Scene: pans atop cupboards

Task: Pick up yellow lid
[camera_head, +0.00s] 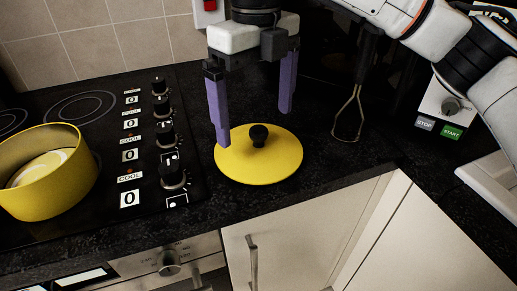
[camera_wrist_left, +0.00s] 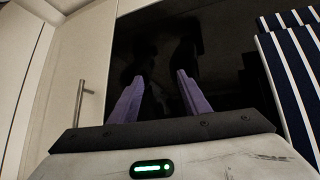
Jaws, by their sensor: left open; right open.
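The yellow lid (camera_head: 270,168) lies flat on the dark countertop, its black knob (camera_head: 258,135) pointing up. My right gripper (camera_head: 254,127) is above the lid with its purple fingers spread apart. One finger comes down at the lid's left edge and the other is behind and to the right of the knob; nothing is between them that I can see held. My left gripper (camera_wrist_left: 158,77) shows only in the left wrist view, open and empty, facing a dark glossy panel.
A yellow pot (camera_head: 48,178) stands on the black stove (camera_head: 104,170) at the left, beside a row of knobs. A whisk (camera_head: 348,115) is right of the lid. An appliance with stop and start buttons (camera_head: 438,128) stands further right. Cupboard doors (camera_head: 300,225) are below the counter edge.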

